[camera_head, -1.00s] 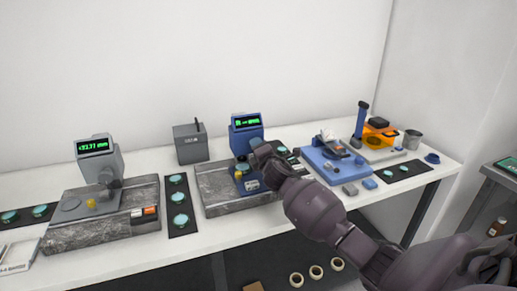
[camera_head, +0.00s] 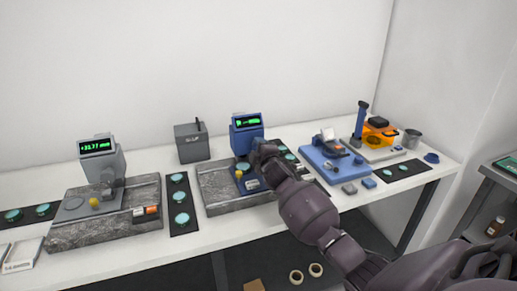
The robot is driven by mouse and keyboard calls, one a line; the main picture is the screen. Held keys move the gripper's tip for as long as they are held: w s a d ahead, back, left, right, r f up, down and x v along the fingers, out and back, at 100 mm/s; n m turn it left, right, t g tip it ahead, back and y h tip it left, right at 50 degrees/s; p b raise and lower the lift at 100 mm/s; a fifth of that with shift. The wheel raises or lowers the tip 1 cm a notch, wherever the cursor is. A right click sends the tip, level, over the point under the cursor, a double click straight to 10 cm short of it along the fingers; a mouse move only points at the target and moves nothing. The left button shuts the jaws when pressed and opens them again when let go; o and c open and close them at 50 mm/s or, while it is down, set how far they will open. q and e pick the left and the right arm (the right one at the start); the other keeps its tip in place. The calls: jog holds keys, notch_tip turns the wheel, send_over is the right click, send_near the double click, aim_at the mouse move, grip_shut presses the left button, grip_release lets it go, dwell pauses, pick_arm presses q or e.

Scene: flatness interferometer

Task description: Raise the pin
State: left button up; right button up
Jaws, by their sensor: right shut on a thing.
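A blue gauge (camera_head: 246,137) with a lit green display stands on a grey stone block (camera_head: 218,193). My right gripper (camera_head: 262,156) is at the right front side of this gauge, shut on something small. The fingers and wrist hide what they hold; the pin itself is too small or hidden to make out. A second, grey gauge (camera_head: 99,160) with its own green display stands on another stone block (camera_head: 76,230) at left. My left gripper is not in view.
A black mat with teal discs (camera_head: 180,235) lies between the stone blocks. A grey box (camera_head: 191,145) stands behind. At right are a blue fixture (camera_head: 318,165), an orange device (camera_head: 375,132) and a grey cup (camera_head: 412,139). The table's front strip is mostly clear.

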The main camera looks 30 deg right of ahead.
jog(key=shift+f, duration=0.1)
dwell(0.3)
jog(key=o, duration=0.9)
jog(key=shift+s, duration=0.1)
jog(key=v, duration=1)
jog(key=shift+s, duration=0.35)
